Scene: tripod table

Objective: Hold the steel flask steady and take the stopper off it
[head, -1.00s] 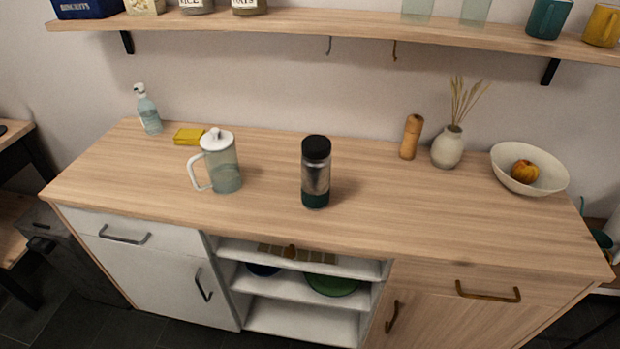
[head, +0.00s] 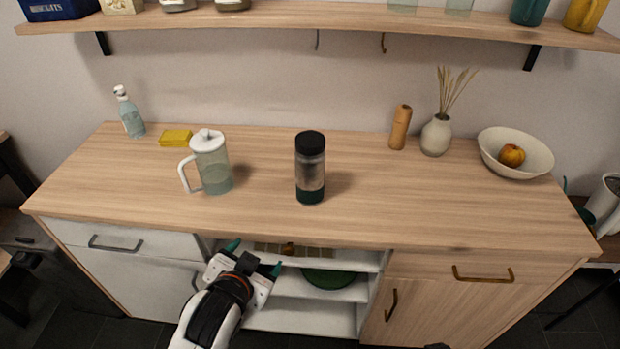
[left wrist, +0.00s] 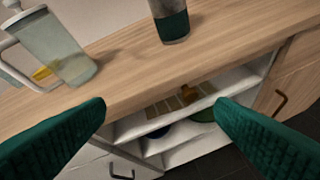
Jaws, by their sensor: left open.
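The steel flask (head: 310,177) stands upright near the middle of the counter, with a dark green base band and a black stopper (head: 310,143) on top. In the left wrist view only the lower part of the flask (left wrist: 171,22) shows, at the top edge; its stopper is out of frame. My left gripper (head: 255,257) is open and empty, in front of the counter's front edge, below and left of the flask. Its green fingers stand wide apart in the left wrist view (left wrist: 160,112). My right gripper is not seen in any view.
A pitcher (head: 212,168) with a white lid stands left of the flask. A yellow sponge (head: 175,138), soap bottle (head: 131,117), wooden mill (head: 400,127), vase (head: 436,136) and bowl (head: 500,160) stand further off. A wall shelf (head: 290,18) hangs above. The counter (head: 400,205) right of the flask is clear.

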